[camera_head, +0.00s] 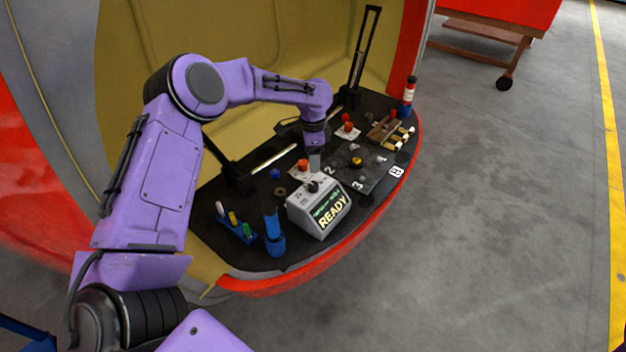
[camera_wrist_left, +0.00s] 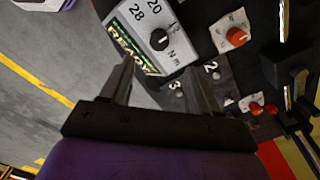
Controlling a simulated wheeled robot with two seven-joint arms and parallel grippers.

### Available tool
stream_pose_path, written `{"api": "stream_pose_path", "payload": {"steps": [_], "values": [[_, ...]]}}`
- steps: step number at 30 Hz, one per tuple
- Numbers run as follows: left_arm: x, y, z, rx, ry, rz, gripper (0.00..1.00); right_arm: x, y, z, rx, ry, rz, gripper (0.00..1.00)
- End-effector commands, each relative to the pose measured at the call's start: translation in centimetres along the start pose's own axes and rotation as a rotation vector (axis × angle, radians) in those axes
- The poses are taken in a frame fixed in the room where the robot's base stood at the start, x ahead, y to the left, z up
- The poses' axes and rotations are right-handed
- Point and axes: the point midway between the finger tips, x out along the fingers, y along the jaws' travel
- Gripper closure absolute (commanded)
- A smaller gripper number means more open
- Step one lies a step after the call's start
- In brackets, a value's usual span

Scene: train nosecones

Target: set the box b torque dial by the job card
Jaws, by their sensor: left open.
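A grey box (camera_head: 303,216) with a sloped front stands on the dark shelf, its green-lit screen (camera_head: 328,211) reading READY. A black dial (camera_head: 313,186) sits on its top; in the left wrist view the dial (camera_wrist_left: 159,39) has 28, 20 and N m printed around it. Its exact setting is too small to tell. My left gripper (camera_head: 314,163) is just above and behind the dial in the head view, apart from it. In the left wrist view its two fingers (camera_wrist_left: 163,82) are spread with nothing between them. No job card is readable. My right gripper is out of view.
Orange knobs on white plates, one (camera_head: 303,164) behind the box, another (camera_wrist_left: 256,107) beside the numbered dark panel (camera_head: 369,182). A red-capped bottle (camera_head: 408,92) stands far right.

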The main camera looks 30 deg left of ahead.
Motion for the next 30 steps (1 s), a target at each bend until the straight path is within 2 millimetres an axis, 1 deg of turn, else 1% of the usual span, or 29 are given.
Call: {"api": "stream_pose_path", "payload": {"steps": [2,9,13,15,18,24,25,26,27,30], "values": [[1.2,0.1,0.1,0.001,-0.005,0.005,0.39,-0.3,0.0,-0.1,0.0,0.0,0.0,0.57],[6.6,0.2,0.1,-0.001,-0.005,0.006,0.39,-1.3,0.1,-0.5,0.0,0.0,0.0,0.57],[8.9,0.2,0.1,0.0,-0.005,0.005,0.39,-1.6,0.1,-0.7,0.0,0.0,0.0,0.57],[9.6,0.2,0.1,-0.001,-0.004,0.004,0.39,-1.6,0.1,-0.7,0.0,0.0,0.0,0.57],[10.1,0.2,0.1,-0.002,-0.002,0.003,0.39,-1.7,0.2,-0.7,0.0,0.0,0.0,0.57],[10.2,0.2,0.1,-0.001,-0.002,0.003,0.39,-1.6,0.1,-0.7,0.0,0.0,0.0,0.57],[10.2,0.2,0.1,-0.001,-0.002,0.003,0.42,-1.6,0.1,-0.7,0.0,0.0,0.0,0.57],[10.2,0.2,0.0,-0.001,-0.002,0.003,0.52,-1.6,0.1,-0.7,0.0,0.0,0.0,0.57],[10.2,0.2,0.1,-0.001,-0.002,0.003,0.65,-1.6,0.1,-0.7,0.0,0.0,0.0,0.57],[10.2,0.2,0.0,-0.001,-0.002,0.003,0.95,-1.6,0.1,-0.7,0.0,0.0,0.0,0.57]]}}
